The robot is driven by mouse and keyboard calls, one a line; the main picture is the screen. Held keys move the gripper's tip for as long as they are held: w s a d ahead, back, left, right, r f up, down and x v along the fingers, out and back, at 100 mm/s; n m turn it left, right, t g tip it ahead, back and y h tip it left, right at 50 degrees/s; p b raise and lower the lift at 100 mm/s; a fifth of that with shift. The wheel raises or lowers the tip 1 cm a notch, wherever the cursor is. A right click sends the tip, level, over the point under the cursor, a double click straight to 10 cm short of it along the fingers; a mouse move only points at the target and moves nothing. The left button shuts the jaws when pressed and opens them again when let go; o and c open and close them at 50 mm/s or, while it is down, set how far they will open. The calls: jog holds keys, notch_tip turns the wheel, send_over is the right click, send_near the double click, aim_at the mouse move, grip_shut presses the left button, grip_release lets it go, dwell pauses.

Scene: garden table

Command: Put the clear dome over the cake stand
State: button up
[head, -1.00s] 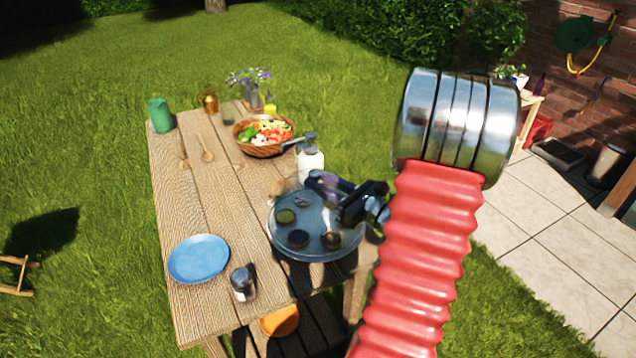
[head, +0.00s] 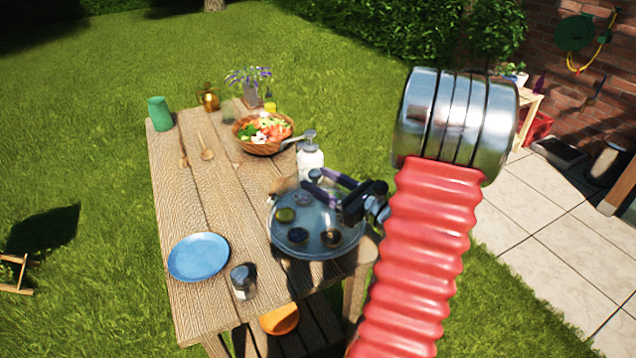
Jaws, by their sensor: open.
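The round cake stand (head: 348,245) is at the right front corner of the wooden table, with several small dark and green cakes on its plate. The clear dome (head: 277,205) shows as a faint glassy outline over the stand and around the cakes. Whether its rim sits evenly on the plate is too faint to tell. My gripper (head: 316,184) is open just above the top of the dome, its two dark fingers apart and pointing left. A small dark knob shows between or beside the fingertips; contact cannot be made out.
A white pump bottle (head: 311,163) stands close behind the stand. A wooden salad bowl (head: 262,140) is farther back. A blue plate (head: 199,257) and a dark-topped jar (head: 243,281) are at the front left. The table's left middle is mostly clear.

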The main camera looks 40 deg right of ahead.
jog(key=s+d, duration=0.1)
jog(key=s, duration=1.2)
jog(key=shift+s+d, duration=0.25)
jog(key=shift+s, duration=0.15)
dwell(0.8)
jog(key=w+a+n+g+y, duration=0.25)
jog(key=a+n+g, duration=0.5)
jog(key=a, duration=0.65)
jog(key=w+a+n+g+y, duration=0.1)
jog(key=a+n+g+y, duration=0.35)
jog(key=a+n, duration=0.7)
jog(key=s+a+r+n+h, duration=0.4)
jog(key=a+r+n+h, duration=0.3)
jog(key=n, duration=0.8)
jog(key=shift+s+a+r+n+h, duration=0.2)
jog(key=shift+a+n+h, duration=0.2)
jog(key=shift+a+h, duration=0.5)
